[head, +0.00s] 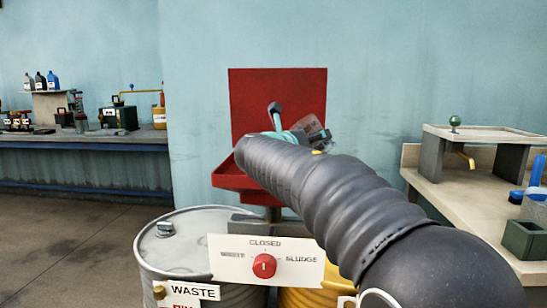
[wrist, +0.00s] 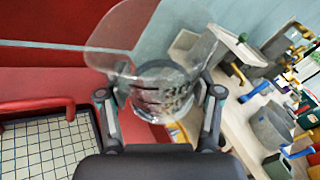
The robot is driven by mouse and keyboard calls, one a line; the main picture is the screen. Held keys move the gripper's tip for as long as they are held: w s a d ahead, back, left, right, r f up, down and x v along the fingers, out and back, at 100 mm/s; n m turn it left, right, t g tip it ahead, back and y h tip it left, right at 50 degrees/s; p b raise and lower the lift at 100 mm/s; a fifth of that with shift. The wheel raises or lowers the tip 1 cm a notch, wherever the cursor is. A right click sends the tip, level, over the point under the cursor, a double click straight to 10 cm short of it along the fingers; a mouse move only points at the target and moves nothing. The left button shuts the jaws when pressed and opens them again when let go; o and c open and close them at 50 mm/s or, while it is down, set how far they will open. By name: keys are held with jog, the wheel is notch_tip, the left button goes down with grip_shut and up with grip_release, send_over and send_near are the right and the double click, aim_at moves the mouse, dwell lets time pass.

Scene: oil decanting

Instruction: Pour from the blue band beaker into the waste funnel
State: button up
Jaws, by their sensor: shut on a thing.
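My gripper (head: 293,135) is shut on a clear beaker (head: 319,132), which is tilted in front of a red back panel. In the wrist view, my gripper (wrist: 160,98) has a finger on each side of the clear beaker (wrist: 150,38). Dark markings show on the beaker; I cannot make out a blue band or the liquid level. The red waste funnel (head: 228,177) is a wide tray below the panel, partly hidden by my arm. In the wrist view, the funnel's white grid (wrist: 45,150) lies at lower left. The beaker is above and to the right of it.
A grey waste drum (head: 190,258) and a yellow drum (head: 305,298) stand below. A sign with a red knob (head: 264,266) reads CLOSED at top and SLUDGE at right. A bench (head: 480,210) stands at right. Another bench (head: 90,143) with bottles is at far left.

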jog(key=shift+w+d+r+m+g+y, duration=0.1)
jog(key=shift+d+r+m+g+y, duration=0.25)
jog(key=shift+d+m, duration=0.25)
jog(key=shift+d+r+m+g+y, duration=0.25)
jog(key=shift+d+r+m+g, duration=0.15)
jog(key=shift+m, duration=0.2)
jog(key=shift+d+f+m+g+y, duration=0.35)
jog(key=shift+d+f+m+y, duration=0.2)
jog(key=shift+d+m+y, duration=0.15)
jog(key=shift+w+d+r+m+y, duration=0.1)
jog(key=shift+d+r+m+y, duration=0.25)
jog(key=shift+m, duration=0.25)
